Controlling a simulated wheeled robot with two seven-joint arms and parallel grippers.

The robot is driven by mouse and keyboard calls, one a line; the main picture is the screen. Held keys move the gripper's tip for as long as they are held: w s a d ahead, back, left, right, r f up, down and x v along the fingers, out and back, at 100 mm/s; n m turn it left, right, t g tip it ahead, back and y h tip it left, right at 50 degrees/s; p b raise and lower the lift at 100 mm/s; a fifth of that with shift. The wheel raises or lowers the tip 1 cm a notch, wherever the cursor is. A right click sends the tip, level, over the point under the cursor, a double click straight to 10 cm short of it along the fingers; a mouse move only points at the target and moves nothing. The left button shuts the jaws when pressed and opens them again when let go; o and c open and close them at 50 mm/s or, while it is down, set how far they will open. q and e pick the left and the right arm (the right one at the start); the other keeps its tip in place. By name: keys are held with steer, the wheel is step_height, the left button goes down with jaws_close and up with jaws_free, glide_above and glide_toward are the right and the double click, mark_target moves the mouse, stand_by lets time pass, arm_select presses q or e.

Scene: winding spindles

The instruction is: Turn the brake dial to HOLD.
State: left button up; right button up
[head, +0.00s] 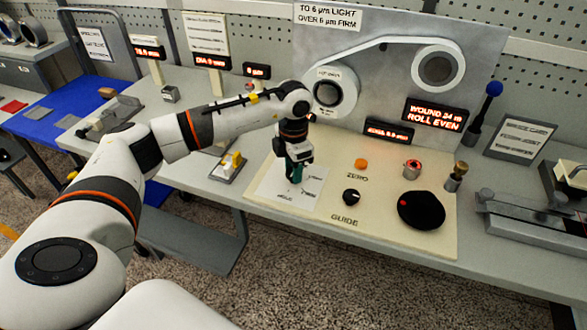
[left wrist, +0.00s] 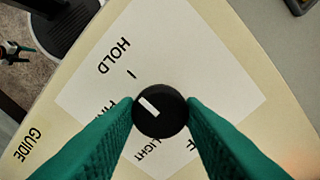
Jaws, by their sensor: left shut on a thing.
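The brake dial (left wrist: 160,111) is a small black round knob with a white pointer mark, on a white label card. My left gripper (left wrist: 160,120) has its green fingers shut on opposite sides of it. The pointer is to the upper left in the left wrist view, between the HOLD label (left wrist: 113,57) with its tick and a partly hidden label at the left. A LIGHT label (left wrist: 150,158) shows below the dial. In the head view my left gripper (head: 296,172) points down over the card (head: 275,190) and hides the dial.
On the same cream panel (head: 375,230) are a black GUIDE knob (head: 351,197), an orange ZERO button (head: 361,164) and a large black disc (head: 421,210). Behind stands a grey board with a belt and two rollers. A display (head: 435,115) reads "WOUND 24 m ROLL EVEN".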

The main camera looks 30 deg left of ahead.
arm_select(q)
steer(key=shift+r, duration=0.1)
steer(key=o, duration=1)
step_height(320, 180, up, 12)
steer(key=shift+b, duration=0.9)
